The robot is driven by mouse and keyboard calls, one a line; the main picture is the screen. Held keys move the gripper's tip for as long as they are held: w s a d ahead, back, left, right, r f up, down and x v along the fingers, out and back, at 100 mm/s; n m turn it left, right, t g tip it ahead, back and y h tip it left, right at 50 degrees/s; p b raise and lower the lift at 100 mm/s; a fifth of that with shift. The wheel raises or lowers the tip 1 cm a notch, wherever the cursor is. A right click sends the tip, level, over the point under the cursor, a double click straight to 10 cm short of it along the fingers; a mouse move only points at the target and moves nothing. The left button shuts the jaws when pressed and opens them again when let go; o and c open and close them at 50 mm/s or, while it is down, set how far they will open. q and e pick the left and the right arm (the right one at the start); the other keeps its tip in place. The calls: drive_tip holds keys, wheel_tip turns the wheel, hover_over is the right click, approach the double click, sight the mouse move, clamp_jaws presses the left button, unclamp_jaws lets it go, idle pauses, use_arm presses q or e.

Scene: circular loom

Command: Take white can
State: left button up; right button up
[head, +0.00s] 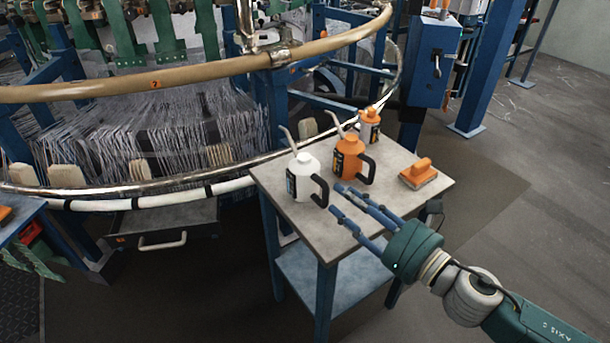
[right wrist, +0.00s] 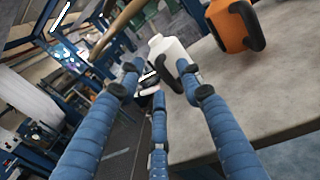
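The white can (head: 304,176) stands upright on the small grey-topped table (head: 290,208), with a thin spout and a black handle on its right side. My right gripper (head: 338,198) reaches in from the right, just right of and in front of the can. Its blue fingers are spread, and nothing is held. In the right wrist view the white can (right wrist: 171,52) shows beyond the fingertips (right wrist: 160,70), partly hidden by the right finger. Whether a finger touches it I cannot tell. My left gripper does not show.
An orange can (head: 347,160) with a black handle stands close right of the white can. An orange-handled block (head: 418,174) lies on the right. The loom's rail (head: 190,180) curves behind the table.

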sight(328, 187)
drive_tip(key=shift+x, duration=0.9)
drive_tip(key=x, duration=0.5)
drive_tip(key=shift+a, duration=0.15)
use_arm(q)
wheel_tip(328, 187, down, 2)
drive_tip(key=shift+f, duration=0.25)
use_arm(e)
clamp_jaws()
